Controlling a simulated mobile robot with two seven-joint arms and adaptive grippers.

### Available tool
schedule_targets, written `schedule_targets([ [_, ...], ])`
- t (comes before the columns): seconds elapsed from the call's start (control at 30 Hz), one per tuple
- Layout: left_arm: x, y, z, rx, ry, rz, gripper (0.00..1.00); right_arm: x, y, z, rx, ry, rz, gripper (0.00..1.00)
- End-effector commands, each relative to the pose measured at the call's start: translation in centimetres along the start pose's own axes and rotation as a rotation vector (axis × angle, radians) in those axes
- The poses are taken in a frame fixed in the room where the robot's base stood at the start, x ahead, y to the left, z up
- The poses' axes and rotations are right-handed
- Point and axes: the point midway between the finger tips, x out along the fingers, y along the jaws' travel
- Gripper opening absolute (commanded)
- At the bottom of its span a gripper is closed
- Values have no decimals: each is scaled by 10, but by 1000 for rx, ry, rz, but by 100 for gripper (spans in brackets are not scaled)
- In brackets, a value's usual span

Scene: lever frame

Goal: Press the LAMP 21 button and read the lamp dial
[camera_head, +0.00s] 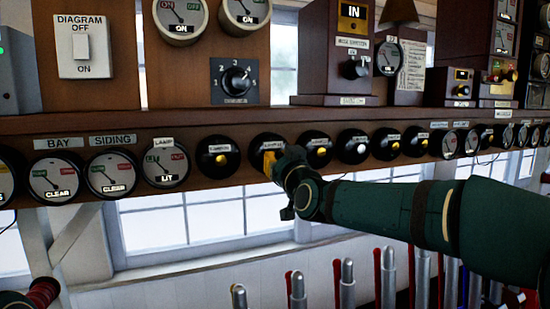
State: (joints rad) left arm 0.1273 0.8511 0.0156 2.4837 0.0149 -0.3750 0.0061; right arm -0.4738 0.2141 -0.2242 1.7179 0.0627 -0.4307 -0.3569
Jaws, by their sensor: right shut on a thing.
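My right gripper (283,164) reaches in from the right and is at a round black push button (264,143) in the row under the shelf. It is shut on the button, though its fingertips are mostly hidden by the wrist. A yellow patch shows at the front of this button. Its small label is too blurred to read for sure. To the left is another black button with a yellow centre (218,158). Left of that is the lamp dial (166,163), a round white gauge with green and red marks, showing LIT. My left gripper is not in view.
Two dials labelled BAY (56,180) and SIDING (112,173) both show CLEAR. More black buttons (353,146) and small dials continue to the right. Several levers (348,284) stand below. The wooden shelf (180,121) above carries instruments.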

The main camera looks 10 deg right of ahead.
Motion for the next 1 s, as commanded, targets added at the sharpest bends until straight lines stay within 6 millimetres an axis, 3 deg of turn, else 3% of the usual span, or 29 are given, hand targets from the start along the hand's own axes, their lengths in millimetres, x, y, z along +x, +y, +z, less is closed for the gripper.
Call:
schedule_targets([
  [0.23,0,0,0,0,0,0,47,8,0,1,1,0,1,0],
  [1.0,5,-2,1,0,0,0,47,-10,0,-2,1,1,0,0],
])
